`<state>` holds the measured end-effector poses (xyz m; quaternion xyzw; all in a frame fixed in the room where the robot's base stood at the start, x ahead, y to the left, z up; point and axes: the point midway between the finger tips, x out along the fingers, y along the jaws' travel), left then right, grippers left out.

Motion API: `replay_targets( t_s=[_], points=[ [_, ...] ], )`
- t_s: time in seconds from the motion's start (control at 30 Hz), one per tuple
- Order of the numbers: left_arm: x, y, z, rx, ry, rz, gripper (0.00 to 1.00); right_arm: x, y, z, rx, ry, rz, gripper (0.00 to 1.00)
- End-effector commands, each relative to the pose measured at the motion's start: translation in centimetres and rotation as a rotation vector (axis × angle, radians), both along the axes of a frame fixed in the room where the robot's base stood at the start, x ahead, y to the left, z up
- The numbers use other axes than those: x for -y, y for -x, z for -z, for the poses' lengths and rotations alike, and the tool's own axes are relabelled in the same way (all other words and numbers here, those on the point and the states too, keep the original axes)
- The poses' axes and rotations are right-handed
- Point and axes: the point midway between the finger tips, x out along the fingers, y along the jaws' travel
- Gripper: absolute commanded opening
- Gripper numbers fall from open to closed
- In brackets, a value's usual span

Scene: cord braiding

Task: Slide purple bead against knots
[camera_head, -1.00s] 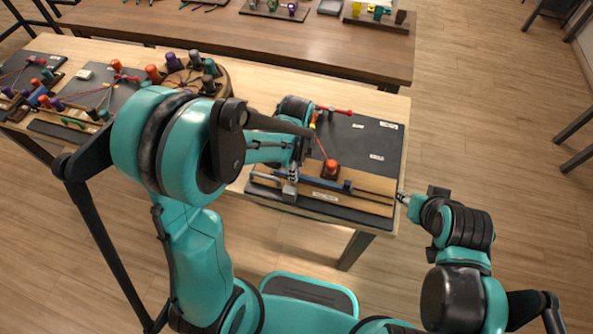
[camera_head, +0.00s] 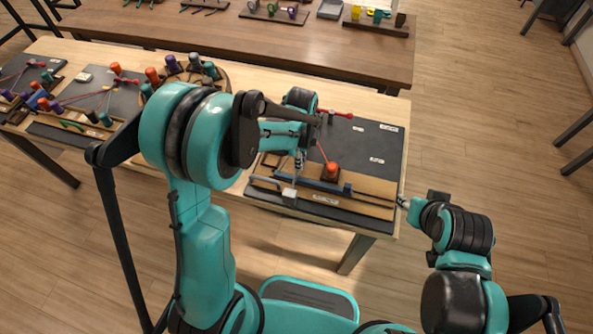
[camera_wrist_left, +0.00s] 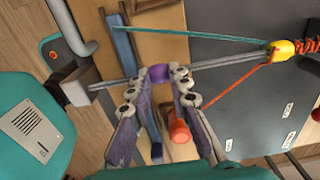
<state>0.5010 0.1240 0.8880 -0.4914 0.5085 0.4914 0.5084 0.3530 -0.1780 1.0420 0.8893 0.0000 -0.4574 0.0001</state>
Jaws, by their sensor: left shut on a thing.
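The purple bead (camera_wrist_left: 158,73) sits on a grey cord or rod (camera_wrist_left: 125,80) in the left wrist view. My left gripper (camera_wrist_left: 159,76) is shut on it, a fingertip on each side. It also shows in the head view (camera_head: 300,163), over the near board, where the bead is too small to make out. The grey line runs from a grey block (camera_wrist_left: 76,92) to a yellow piece (camera_wrist_left: 281,49), with a red coiled stretch (camera_wrist_left: 308,46) beyond. A teal cord (camera_wrist_left: 200,36) and an orange cord (camera_wrist_left: 238,82) also meet the yellow piece. My right gripper (camera_head: 403,201) is by the table's right edge, its fingers unclear.
An orange-red peg (camera_head: 332,170) stands near a blue bar (camera_head: 322,185) on the board. A dark mat (camera_head: 375,145) with white labels lies behind. Other boards with coloured pegs (camera_head: 95,95) fill the table's left. Clear floor lies right of the table.

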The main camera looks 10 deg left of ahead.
Motion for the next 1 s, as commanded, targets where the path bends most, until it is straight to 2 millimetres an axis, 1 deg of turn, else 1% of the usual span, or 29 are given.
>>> replay_targets(
  t_s=[0.03,0.1,0.2,0.3,0.4,0.67,0.7,0.77,1.0],
  points=[
    [0.0,-1.6,0.1,0.000,0.000,-0.001,0.00,0.0,0.0,0.2,0.000,0.000,0.000,0.40],
    [0.1,-3.4,0.1,0.000,0.000,-0.001,0.00,0.0,0.0,0.2,0.000,0.000,0.000,0.40],
    [0.2,-5.6,0.1,0.000,0.000,-0.001,0.00,0.0,0.0,0.2,0.000,0.000,0.000,0.40],
    [0.2,-6.8,0.0,0.000,0.000,0.000,0.00,0.0,0.0,0.2,0.000,0.000,0.000,0.40],
    [0.3,-7.3,0.0,0.000,0.000,0.000,0.00,0.0,0.0,0.2,0.000,0.000,0.000,0.40],
    [0.3,-7.3,0.0,0.000,0.000,0.000,0.00,0.0,0.0,0.2,0.000,0.000,0.000,0.40],
    [0.3,-7.3,0.0,0.000,0.000,0.000,0.26,0.0,0.0,0.2,0.000,0.000,0.000,0.40],
    [0.2,-7.3,0.0,0.000,0.000,0.000,0.41,0.0,0.0,0.2,0.000,0.000,0.000,0.40],
    [0.2,-7.3,0.0,0.000,0.000,0.000,0.41,0.0,0.0,0.2,0.000,0.000,0.000,0.40]
  ],
)
